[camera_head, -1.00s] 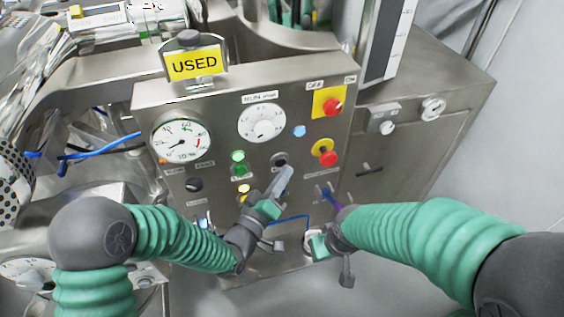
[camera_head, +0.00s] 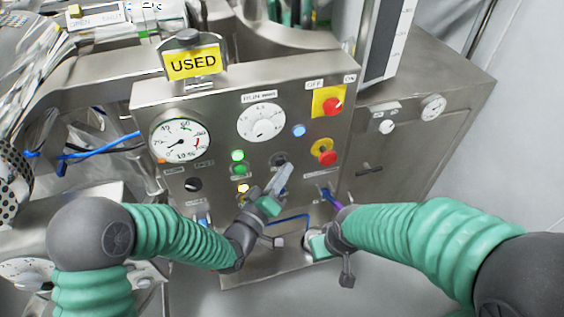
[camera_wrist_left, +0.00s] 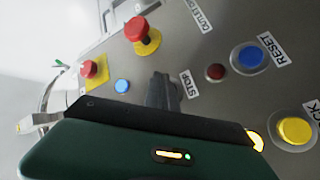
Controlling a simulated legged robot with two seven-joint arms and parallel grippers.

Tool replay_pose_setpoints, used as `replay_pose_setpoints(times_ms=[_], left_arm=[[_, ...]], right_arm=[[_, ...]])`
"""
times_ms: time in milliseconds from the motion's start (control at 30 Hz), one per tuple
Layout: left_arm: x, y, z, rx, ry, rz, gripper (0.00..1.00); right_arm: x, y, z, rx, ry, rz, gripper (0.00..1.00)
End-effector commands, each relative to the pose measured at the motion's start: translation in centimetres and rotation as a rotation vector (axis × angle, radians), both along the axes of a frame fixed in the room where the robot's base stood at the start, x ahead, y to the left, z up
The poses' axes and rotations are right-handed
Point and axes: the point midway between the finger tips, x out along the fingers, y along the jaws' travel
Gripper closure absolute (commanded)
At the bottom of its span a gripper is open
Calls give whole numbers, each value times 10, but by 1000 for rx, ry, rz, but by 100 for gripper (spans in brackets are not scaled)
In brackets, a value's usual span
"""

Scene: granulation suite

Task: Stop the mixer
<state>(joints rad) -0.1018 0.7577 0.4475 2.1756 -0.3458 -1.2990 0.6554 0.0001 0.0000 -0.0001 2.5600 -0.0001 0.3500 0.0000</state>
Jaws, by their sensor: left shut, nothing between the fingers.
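The steel control panel (camera_head: 222,118) stands ahead in the head view. A dark round button (camera_head: 279,158) sits at its middle, right at the tips of my left gripper (camera_head: 284,170). The left gripper is shut and empty. I cannot tell if its tips touch the button. In the left wrist view, the gripper's dark fingers (camera_wrist_left: 161,90) stand beside the STOP label (camera_wrist_left: 190,84) and hide the button there. A green lamp (camera_head: 238,156) is lit above a green button (camera_head: 240,170). My right gripper (camera_head: 330,198) is at the panel's lower right; its jaw state is unclear.
A red mushroom button on a yellow collar (camera_head: 326,156) and a red switch on a yellow plate (camera_head: 333,105) are close right of the left gripper. A blue lamp (camera_head: 299,131) lies between. In the wrist view, a dark red button (camera_wrist_left: 215,72) and blue button (camera_wrist_left: 248,57) are close by.

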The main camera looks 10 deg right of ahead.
Motion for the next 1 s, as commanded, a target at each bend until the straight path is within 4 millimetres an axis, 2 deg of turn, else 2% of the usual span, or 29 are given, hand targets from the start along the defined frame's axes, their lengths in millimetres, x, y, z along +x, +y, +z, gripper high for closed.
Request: replay_pose_setpoints(times_ms=[1000], left_arm=[[9,1,0,-1,1,1,100]], right_arm=[[0,0,-2,0,0,0,64]])
